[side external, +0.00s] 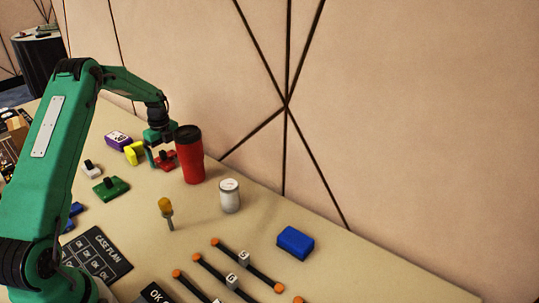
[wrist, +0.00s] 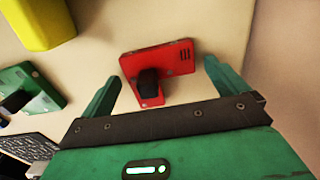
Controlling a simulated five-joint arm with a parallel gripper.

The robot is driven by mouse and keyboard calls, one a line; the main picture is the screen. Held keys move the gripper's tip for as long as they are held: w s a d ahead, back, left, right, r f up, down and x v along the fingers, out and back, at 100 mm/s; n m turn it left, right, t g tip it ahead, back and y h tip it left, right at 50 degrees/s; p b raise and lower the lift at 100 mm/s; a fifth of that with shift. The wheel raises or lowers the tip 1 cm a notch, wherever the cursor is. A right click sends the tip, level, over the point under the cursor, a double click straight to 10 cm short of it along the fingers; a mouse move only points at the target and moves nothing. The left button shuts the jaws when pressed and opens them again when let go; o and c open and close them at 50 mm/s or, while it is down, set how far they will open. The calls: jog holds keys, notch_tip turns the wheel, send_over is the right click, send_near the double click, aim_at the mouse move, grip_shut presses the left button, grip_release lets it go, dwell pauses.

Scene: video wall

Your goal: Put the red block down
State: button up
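The red block (side external: 167,163) has a black knob on it and appears to rest on the table just left of a red tumbler. In the wrist view the red block (wrist: 158,60) lies tilted in the picture, between and slightly beyond my fingertips. My gripper (wrist: 163,70) is open, with its two green fingers spread wide and a gap on either side of the block. In the side view my gripper (side external: 163,152) is low over the block, and part of the block is hidden behind a finger.
The red tumbler (side external: 190,156) with a black lid stands close to my gripper's right. A yellow block (side external: 134,153), a purple block (side external: 117,140) and a green block (side external: 111,188) are to the left. A white jar (side external: 229,197) and blue block (side external: 295,242) are further right.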

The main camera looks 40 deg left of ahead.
aim_at(168, 158)
notch_tip(168, 158, up, 12)
jog(key=shift+r, duration=0.15)
dwell(0.7)
dwell(0.5)
jog(key=s+d+r+n+t, duration=0.1)
jog(key=s+d+r+n, duration=0.25)
jog(key=d+r, duration=0.45)
jog(key=s+d+r+n+t, duration=0.1)
jog(key=s+d+r+n, duration=0.3)
jog(key=d, duration=0.6)
jog(key=s+d+n+t, duration=0.3)
jog(key=s+d+n, duration=0.7)
jog(key=s+d, duration=0.4)
jog(key=s, duration=0.3)
jog(key=shift+t, duration=0.3)
